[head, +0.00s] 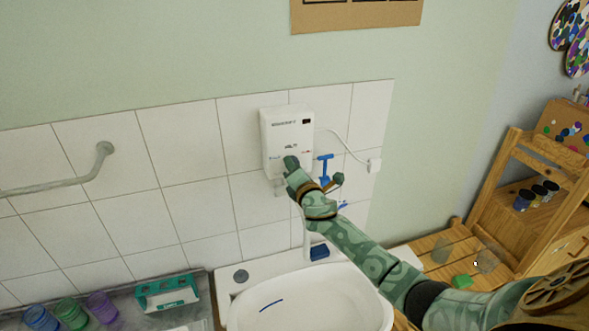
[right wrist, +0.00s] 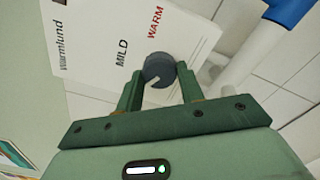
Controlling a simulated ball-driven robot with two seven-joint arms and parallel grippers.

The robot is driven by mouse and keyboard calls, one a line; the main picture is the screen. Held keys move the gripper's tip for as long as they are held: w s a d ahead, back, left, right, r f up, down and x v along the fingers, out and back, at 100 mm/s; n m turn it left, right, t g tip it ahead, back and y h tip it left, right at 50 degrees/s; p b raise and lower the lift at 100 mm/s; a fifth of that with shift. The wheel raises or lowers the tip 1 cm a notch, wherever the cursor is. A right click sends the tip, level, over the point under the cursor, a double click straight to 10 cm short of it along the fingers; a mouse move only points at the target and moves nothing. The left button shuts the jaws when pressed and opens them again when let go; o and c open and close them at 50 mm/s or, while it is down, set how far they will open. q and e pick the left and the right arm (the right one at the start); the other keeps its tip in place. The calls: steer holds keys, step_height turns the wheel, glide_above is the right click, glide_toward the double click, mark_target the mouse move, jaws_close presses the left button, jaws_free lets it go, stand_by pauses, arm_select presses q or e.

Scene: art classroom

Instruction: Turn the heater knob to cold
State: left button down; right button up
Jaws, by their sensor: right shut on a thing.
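The white heater (head: 287,128) is mounted on the tiled wall above the sink, and its face also shows in the right wrist view (right wrist: 95,45). Its round grey knob (right wrist: 157,68) sits near the words MILD and WARM. A pale mark on the knob slants to the lower left in that view. My right gripper (right wrist: 159,82) is shut on the knob, one finger on each side. In the head view my right gripper (head: 291,167) reaches the heater's lower front and hides the knob. My left gripper is not in view.
A blue tap handle (head: 325,168) stands just right of my right gripper. The white sink (head: 300,300) is below. A grey rail (head: 60,186) is on the left wall. Colored cups (head: 72,312) and a teal box (head: 167,292) stand left of the sink. A wooden shelf (head: 505,190) is right.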

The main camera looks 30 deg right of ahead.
steer(key=shift+f, duration=0.15)
steer(key=o, duration=1)
steer(key=v, duration=1.6)
steer(key=shift+s+a, duration=0.15)
steer(key=shift+a, duration=0.05)
